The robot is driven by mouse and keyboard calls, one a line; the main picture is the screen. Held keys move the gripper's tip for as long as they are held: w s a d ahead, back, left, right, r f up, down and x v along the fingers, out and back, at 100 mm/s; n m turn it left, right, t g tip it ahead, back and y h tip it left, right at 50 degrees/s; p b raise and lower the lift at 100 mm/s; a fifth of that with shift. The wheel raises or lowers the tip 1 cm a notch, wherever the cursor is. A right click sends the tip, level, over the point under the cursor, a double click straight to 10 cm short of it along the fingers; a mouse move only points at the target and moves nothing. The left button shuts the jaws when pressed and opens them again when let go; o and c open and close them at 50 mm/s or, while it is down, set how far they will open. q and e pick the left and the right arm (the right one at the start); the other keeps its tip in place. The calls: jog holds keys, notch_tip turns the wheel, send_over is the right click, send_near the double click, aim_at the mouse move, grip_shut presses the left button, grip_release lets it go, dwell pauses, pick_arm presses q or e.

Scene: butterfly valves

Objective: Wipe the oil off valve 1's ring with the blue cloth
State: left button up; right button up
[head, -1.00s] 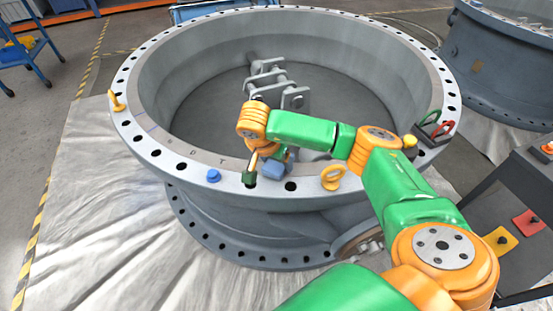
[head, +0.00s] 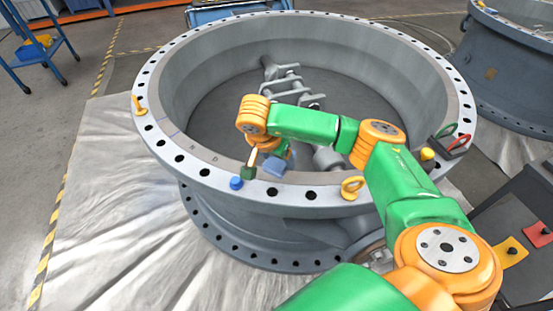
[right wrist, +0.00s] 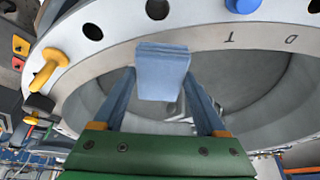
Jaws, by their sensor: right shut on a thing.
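A large grey valve (head: 300,228) lies flat in front of me, its ring (head: 215,172) facing up; letters show on the ring's left front part and in the right wrist view (right wrist: 262,40). I cannot tell any oil on the ring. My right gripper (head: 276,156) is over the front of the ring. It is shut on the folded blue cloth (head: 275,169), which also shows between the fingers in the right wrist view (right wrist: 162,72). The cloth is at the ring's inner edge; I cannot tell whether it touches. My left gripper is not in view.
A blue cap (head: 236,183) and a yellow eyebolt (head: 352,187) stand on the near flange. Another yellow eyebolt (head: 139,105) is at the left. A red and green item (head: 450,135) sits at the right rim. A second valve (head: 510,75) stands back right, a dark cart (head: 505,205) nearer.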

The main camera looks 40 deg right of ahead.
jog(key=shift+r+p, duration=1.2)
jog(key=shift+r, duration=0.65)
jog(key=shift+w, duration=0.1)
